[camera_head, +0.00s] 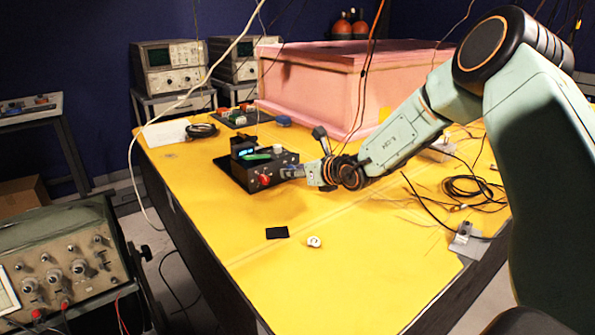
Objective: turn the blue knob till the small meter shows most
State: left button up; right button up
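A black instrument box (258,172) stands on the yellow table, with a red knob (264,180) on its front. A small lit bluish display (245,152) shows on its top, perhaps the small meter; its reading is too small to make out. A green piece (257,156) lies beside the display. My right gripper (287,173) is at the box's right front side, pointing left, touching or very near it. Its fingers are too small to tell open from shut. I cannot make out a blue knob; the gripper may cover it. My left gripper is out of view.
A pink foam enclosure (310,85) stands behind the box. A black pad (277,232) and a small white round part (314,242) lie on the bare front of the yellow table (330,290). Black cables (470,187) lie at the right. Wires hang from above.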

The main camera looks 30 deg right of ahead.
jog(key=shift+s+d+r, duration=0.1)
jog(key=shift+s, duration=0.2)
jog(key=shift+s+r, duration=0.15)
jog(key=shift+s, duration=0.1)
jog(key=v, duration=0.4)
jog(key=shift+s+r, duration=0.1)
jog(key=shift+s, duration=0.1)
jog(key=shift+s+d+r, duration=0.15)
jog(key=shift+s+d, duration=0.05)
jog(key=shift+s, duration=0.05)
jog(key=shift+v, duration=0.85)
jog(key=shift+a, duration=0.15)
